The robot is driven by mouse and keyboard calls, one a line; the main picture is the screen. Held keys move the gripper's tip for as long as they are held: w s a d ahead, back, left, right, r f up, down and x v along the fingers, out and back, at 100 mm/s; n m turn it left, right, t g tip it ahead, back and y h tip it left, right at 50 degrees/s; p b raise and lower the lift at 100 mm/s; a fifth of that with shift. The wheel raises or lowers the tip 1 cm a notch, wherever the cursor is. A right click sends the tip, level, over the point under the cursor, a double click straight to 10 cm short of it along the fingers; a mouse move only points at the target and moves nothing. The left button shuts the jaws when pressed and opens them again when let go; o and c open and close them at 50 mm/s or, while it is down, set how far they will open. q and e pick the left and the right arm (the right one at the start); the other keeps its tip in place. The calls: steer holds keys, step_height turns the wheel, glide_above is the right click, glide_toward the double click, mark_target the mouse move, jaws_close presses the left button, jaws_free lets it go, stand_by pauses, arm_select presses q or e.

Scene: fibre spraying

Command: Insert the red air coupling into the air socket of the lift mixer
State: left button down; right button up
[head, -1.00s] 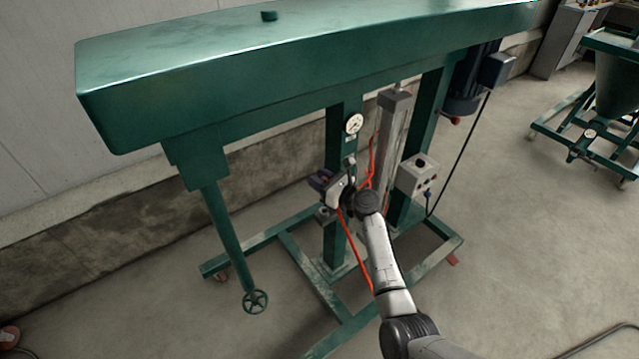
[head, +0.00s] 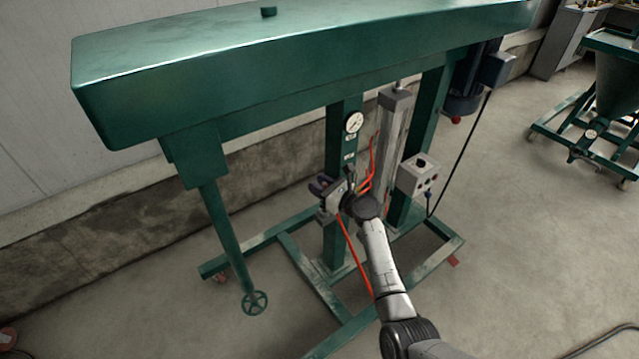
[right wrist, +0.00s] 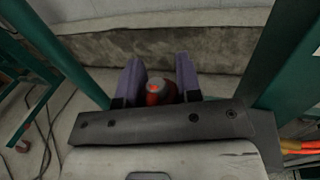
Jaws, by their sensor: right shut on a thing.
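The lift mixer is a big green machine (head: 290,72) with a thick top beam, two posts and a wheeled base. My right gripper (head: 321,186) is in front of its left post, below the round gauge. In the right wrist view its two purple fingers (right wrist: 160,82) are on either side of the red air coupling (right wrist: 154,94), with a grey round end showing. The gripper is shut on the coupling. A red hose (head: 356,258) hangs below the gripper. I cannot make out the air socket. My left gripper is not in view.
The pressure gauge (head: 354,122) sits on the left post. A grey control box (head: 418,175) and a grey cylinder (head: 390,135) stand right of my gripper.

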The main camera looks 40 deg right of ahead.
step_height(320, 180, down, 2)
steer(key=shift+f+b, duration=0.25)
steer(key=shift+b, duration=0.45)
steer(key=shift+f, duration=0.25)
stand_by(0.8)
steer(key=shift+p, duration=0.3)
stand_by(0.4)
stand_by(0.8)
steer(key=shift+f+b, duration=0.45)
steer(key=shift+f, duration=0.5)
